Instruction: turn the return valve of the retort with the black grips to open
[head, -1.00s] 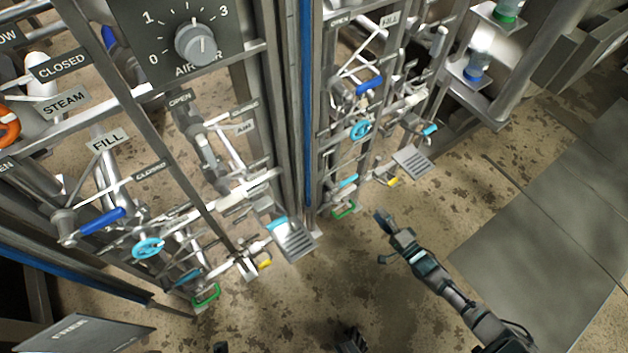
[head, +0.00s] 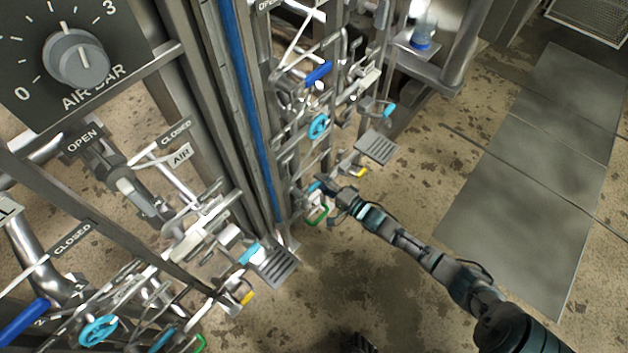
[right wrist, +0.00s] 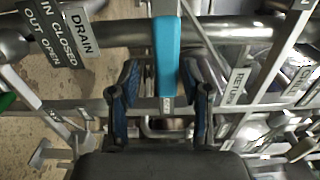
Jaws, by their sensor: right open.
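My right gripper (head: 332,188) is at the lower part of the farther valve rack in the head view. In the right wrist view its two fingers (right wrist: 163,105) are open, one on each side of a light-blue lever handle (right wrist: 166,58). The handle lies between them, slightly ahead, and I cannot tell if either finger touches it. A RETURN label (right wrist: 236,86) hangs just right of the handle, and a DRAIN label (right wrist: 82,30) is at the upper left. In the head view the gripper partly covers the light-blue handle (head: 314,186). I cannot make out black grips.
A green handle (head: 317,215) sits just below the gripper. A light-blue wheel (head: 318,126) and dark-blue lever (head: 318,73) are higher on this rack. A grey step plate (head: 376,147) juts out to the right. The nearer rack has similar valves.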

